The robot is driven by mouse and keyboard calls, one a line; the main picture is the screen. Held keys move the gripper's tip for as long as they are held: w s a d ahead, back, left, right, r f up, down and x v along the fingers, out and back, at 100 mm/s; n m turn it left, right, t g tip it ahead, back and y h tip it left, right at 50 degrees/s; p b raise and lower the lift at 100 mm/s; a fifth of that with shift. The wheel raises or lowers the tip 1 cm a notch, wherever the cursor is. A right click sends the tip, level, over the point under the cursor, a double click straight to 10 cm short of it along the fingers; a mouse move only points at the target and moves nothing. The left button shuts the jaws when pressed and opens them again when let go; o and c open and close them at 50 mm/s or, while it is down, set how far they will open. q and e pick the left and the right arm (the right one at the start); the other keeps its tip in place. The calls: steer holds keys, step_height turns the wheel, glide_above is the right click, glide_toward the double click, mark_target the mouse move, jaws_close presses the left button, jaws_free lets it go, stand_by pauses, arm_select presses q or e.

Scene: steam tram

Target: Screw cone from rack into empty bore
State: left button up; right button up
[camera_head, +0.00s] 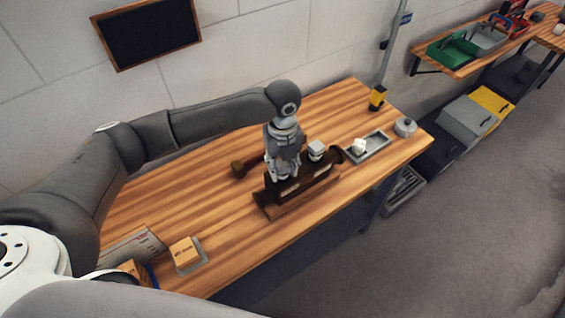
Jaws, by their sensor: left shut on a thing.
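My left gripper (281,176) points down over the left part of the body, just left of that piece. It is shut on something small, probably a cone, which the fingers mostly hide. The empty bore cannot be made out. My right gripper is out of view.
The wooden workbench (220,215) bears a grey tray (376,147) with a white item, a round lidded tin (405,127), a mallet (240,167) behind the gripper, and an orange box (184,252) at front left. A yellow-black device (377,98) stands at the back.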

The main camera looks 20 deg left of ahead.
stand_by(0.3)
arm_select(q)
steer(key=shift+m+p, duration=0.3)
steer(key=shift+m, duration=1.8)
steer(key=shift+r+m, duration=0.1)
steer(key=shift+m, duration=0.4)
steer(key=m, duration=0.3)
steer(key=shift+p, duration=0.3)
steer(key=shift+m, duration=1.3)
steer(key=o, duration=1.3)
steer(key=shift+o, duration=0.5)
